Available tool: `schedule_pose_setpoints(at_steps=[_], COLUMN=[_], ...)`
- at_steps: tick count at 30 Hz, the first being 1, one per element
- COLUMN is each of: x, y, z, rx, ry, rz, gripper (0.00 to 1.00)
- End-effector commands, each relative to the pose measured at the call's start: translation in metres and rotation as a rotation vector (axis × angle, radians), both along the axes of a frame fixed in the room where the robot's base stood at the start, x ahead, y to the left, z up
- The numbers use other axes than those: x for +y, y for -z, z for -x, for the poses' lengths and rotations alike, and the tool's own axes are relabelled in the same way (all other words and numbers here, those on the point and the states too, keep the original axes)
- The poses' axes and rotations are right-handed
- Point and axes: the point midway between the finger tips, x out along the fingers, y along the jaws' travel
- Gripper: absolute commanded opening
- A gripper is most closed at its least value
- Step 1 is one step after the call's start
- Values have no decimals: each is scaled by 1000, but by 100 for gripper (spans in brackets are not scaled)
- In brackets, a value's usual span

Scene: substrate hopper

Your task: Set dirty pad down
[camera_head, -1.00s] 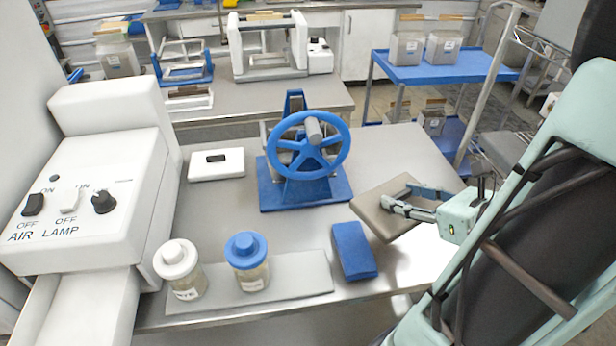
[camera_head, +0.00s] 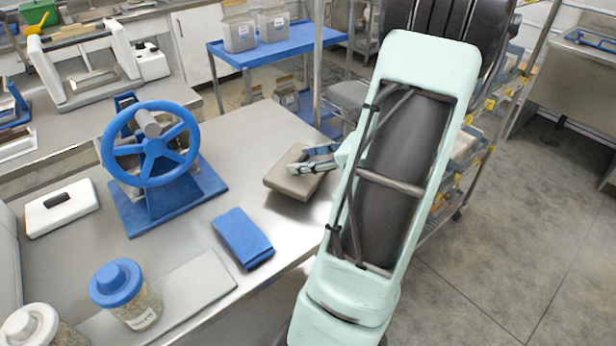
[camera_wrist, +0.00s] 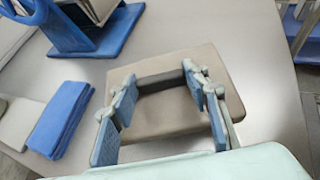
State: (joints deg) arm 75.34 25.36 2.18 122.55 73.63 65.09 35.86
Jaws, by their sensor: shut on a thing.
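The dirty pad is a flat grey-brown block (camera_head: 292,182) at the right part of the steel table, near its right edge. My gripper (camera_head: 312,162) is over it, coming from the right. In the wrist view the pad (camera_wrist: 165,118) lies under the fingers, with a darker raised grip between them. My gripper (camera_wrist: 160,78) is shut on the pad by this raised part, one blue-padded finger on each side. The pad looks level. I cannot tell whether its underside touches the table or is slightly above it.
A folded blue cloth (camera_head: 242,238) lies left of the pad. A blue handwheel device (camera_head: 152,150) stands farther left. A blue-lidded jar (camera_head: 125,292) stands at the front left. Bare table (camera_head: 245,135) lies behind the pad. A blue cart (camera_head: 280,45) stands beyond.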

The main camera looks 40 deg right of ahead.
Motion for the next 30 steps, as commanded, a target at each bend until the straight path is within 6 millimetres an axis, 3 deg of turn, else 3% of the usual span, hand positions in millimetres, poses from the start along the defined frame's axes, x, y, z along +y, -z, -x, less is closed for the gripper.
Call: schedule_pose_setpoints(at_steps=[5, 12, 26, 27, 30], x=[-7, -9, -9, -9, -9], y=[10, 39, 45, 44, 44], z=[-2, -3, -3, -3, -3], rx=[-1, -1, -1, 0, 0], ry=[1, 0, 0, 0, 0], rz=[0, 0, 0, 1, 0], gripper=[17, 17, 17, 45, 56])
